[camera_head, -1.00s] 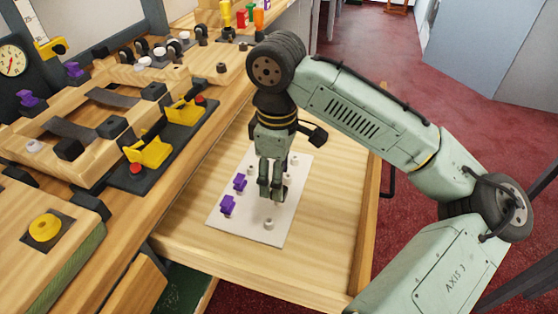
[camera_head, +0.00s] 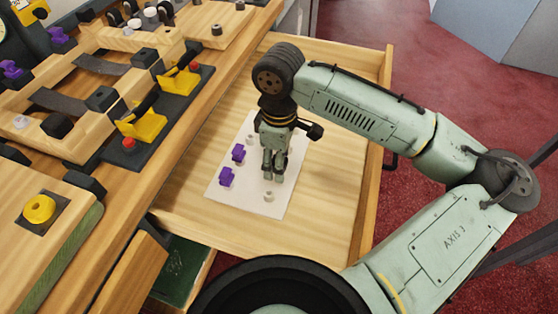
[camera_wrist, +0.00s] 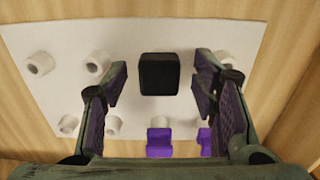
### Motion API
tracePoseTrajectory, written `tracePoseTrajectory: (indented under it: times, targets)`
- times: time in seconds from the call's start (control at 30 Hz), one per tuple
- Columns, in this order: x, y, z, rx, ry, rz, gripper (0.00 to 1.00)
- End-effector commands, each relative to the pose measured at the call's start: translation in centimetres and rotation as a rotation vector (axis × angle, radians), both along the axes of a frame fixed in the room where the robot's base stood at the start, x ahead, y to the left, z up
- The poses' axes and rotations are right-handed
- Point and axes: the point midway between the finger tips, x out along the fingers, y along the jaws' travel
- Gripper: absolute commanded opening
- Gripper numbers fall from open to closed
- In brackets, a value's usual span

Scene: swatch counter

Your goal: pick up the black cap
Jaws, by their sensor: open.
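The black cap (camera_wrist: 159,74) is a small, rounded square block seen from above in the wrist view. It shows over the white board (camera_wrist: 200,38), between and slightly beyond my fingertips. My gripper (camera_wrist: 160,86) is open, with a finger on each side and clear gaps to the cap. In the head view my gripper (camera_head: 273,177) points down over the white board (camera_head: 250,201). The cap cannot be made out there; my fingers seem to hide it.
Purple pieces (camera_head: 227,177) and several white pegs (camera_head: 268,196) stand on the board around my gripper. The board lies in an open wooden drawer (camera_head: 325,215). The counter on the left carries wooden fixtures and yellow clamps (camera_head: 145,124).

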Motion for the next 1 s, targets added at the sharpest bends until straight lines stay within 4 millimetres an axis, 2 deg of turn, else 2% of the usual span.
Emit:
tracePoseTrajectory:
  times: [0.13,0.37,1.0]
  targets:
    - [0.0,0.0,-1.4,0.001,0.001,0.001,0.53]
    - [0.0,0.0,-1.6,0.001,-0.001,0.001,0.53]
    - [0.0,0.0,-1.6,0.001,-0.001,0.001,0.13]
